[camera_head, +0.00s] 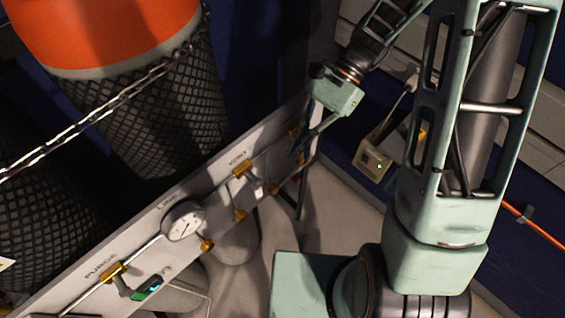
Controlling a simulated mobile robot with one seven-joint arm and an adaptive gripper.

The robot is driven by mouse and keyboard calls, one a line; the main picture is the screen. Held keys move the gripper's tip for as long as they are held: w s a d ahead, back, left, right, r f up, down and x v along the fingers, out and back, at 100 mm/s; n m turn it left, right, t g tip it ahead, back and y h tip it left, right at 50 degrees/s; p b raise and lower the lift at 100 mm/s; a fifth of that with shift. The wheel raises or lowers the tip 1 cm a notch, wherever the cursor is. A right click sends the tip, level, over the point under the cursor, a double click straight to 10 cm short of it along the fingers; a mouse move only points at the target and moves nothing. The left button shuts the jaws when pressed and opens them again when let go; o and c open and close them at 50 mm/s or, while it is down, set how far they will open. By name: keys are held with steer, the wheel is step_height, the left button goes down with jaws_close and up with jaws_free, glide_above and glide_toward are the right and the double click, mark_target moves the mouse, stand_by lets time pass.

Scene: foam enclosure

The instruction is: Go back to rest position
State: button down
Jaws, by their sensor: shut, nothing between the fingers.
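My gripper (308,138) hangs at the upper middle of the view, at the end of my pale green arm. Its slim dark fingers point down and left, close to the right end of the grey valve panel (140,243). The fingers are shut with nothing between them. From this angle I cannot tell whether the fingertips touch the panel or a brass fitting (294,131) behind them.
The panel carries a round gauge (184,221) and brass valves (241,170). Behind it stand netted cylinders, one with an orange top (110,30), crossed by a chain (100,112). A beige box (372,162) is on the right wall. Grey floor lies below.

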steer(key=shift+v, duration=2.1)
